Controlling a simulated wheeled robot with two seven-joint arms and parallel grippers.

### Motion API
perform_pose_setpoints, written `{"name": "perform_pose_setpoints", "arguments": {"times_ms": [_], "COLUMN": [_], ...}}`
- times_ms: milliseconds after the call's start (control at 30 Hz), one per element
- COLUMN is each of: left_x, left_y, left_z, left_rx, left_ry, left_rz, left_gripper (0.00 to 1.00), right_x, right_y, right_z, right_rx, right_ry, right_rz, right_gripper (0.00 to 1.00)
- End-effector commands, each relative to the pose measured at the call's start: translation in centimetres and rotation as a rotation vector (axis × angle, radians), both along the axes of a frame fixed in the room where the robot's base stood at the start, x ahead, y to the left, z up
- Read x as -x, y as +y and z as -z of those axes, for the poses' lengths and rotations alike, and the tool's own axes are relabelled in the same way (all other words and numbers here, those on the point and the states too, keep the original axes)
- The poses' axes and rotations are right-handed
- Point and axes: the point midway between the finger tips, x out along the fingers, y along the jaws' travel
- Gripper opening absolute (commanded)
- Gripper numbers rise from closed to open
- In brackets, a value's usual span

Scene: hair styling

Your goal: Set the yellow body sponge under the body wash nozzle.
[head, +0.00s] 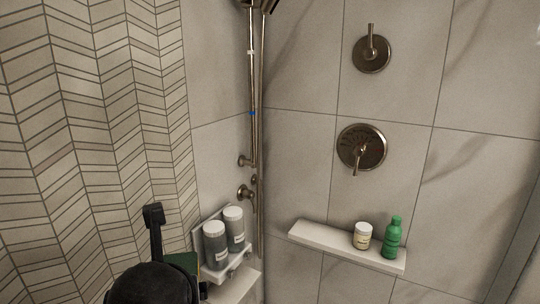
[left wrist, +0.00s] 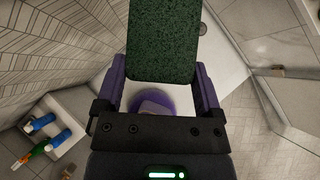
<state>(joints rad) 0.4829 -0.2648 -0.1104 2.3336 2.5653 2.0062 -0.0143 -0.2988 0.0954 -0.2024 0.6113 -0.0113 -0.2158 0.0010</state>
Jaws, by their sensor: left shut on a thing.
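The sponge shows its dark green face in the left wrist view (left wrist: 165,42). In the head view a green patch of it with a thin yellowish edge (head: 186,262) shows beside my dark left gripper, partly hidden. My left gripper (left wrist: 160,82) is shut on the sponge, which sticks out past the fingers. The body wash dispenser (head: 210,272) is a white wall unit with two grey bottles (head: 215,244) (head: 234,228) and small nozzles (head: 246,250) low on its front. The sponge is just left of the dispenser in the picture; I cannot tell whether they touch. My right gripper is out of view.
A white wall shelf (head: 310,236) holds a cream jar (head: 362,235) and a green bottle (head: 392,238). A shower rail (head: 255,90) stands in the corner.

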Motion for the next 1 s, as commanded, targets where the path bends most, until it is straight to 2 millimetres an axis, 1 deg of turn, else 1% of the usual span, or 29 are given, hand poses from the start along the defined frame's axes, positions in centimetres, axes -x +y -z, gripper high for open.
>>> {"name": "perform_pose_setpoints", "arguments": {"times_ms": [33, 100, 200, 300, 367, 667, 767, 933, 1000], "left_x": [0.8, 1.9, 3.3, 4.1, 4.3, 4.0, 3.1, 1.1, 0.4], "left_y": [-1.6, -4.1, -6.7, -7.9, -8.2, -7.9, -6.7, -3.4, -1.9], "left_z": [1.7, 3.5, 5.1, 5.8, 6.0, 5.7, 4.9, 2.4, 1.1], "left_rx": [-0.016, -0.009, -0.003, -0.001, 0.0, -0.002, -0.003, 0.0, 0.002], "left_ry": [0.008, 0.009, 0.006, 0.001, 0.0, -0.003, -0.006, -0.006, -0.016], "left_rz": [0.083, 0.184, 0.288, 0.337, 0.347, 0.333, 0.285, 0.147, 0.077], "left_gripper": [0.47, 0.47, 0.47, 0.47, 0.47, 0.47, 0.47, 0.47, 0.47], "right_x": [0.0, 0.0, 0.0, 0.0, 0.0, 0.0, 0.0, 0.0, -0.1], "right_y": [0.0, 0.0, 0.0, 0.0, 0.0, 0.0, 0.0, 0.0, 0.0], "right_z": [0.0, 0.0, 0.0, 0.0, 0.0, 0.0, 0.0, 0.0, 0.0], "right_rx": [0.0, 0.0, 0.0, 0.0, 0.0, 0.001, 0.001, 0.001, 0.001], "right_ry": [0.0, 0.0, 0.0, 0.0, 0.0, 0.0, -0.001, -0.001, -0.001], "right_rz": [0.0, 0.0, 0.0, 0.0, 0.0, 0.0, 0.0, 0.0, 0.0], "right_gripper": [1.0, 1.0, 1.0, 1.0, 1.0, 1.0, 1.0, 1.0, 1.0]}}
